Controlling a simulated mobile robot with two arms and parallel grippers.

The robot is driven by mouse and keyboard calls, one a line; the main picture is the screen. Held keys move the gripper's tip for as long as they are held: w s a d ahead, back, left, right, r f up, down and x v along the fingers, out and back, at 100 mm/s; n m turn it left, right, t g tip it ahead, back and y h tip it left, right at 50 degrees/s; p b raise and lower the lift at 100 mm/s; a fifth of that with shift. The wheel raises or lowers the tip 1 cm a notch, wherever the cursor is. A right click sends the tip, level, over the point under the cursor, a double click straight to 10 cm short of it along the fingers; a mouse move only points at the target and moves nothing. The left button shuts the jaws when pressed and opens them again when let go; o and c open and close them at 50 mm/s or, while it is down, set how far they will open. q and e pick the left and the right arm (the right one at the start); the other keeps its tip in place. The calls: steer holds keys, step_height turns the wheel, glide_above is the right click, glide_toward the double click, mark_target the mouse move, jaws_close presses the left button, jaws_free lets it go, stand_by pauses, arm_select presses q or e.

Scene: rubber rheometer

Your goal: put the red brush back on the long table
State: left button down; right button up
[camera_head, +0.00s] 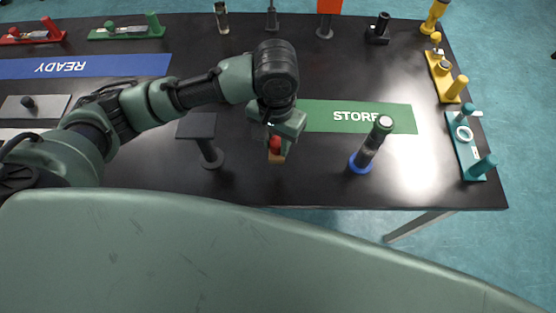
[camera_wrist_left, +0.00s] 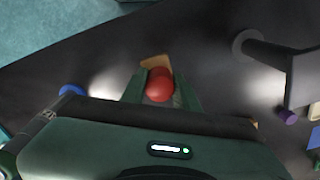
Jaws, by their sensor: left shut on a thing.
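The long black table (camera_head: 310,188) fills much of the head view. My left gripper (camera_head: 278,146) is over its front part, left of the STORE strip, with its fingers pointing down. It is shut on the red brush (camera_head: 275,143), which has a red rounded body and a tan end at the bottom. In the left wrist view the red brush (camera_wrist_left: 159,86) sits between the two green fingers of my left gripper (camera_wrist_left: 161,95). I cannot tell whether the tan end touches the table. My right gripper is not in view.
A green STORE strip (camera_head: 400,118) lies right of the gripper. A dark cylinder on a blue base (camera_head: 360,163) stands near its front. A black stand (camera_head: 211,155) is just left of the gripper. Teal (camera_head: 467,150) and yellow (camera_head: 444,78) fixtures line the right edge.

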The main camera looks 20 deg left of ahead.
mark_target(277, 153)
arm_select(q)
step_height(277, 153, down, 5)
steer(key=shift+d+r, duration=0.1)
steer(key=shift+f, duration=2.45)
steer(key=c, duration=1.1)
jaws_free()
steer(key=shift+f, duration=0.1)
steer(key=shift+o, duration=0.2)
step_height(277, 153, up, 12)
steer(key=shift+r, duration=0.15)
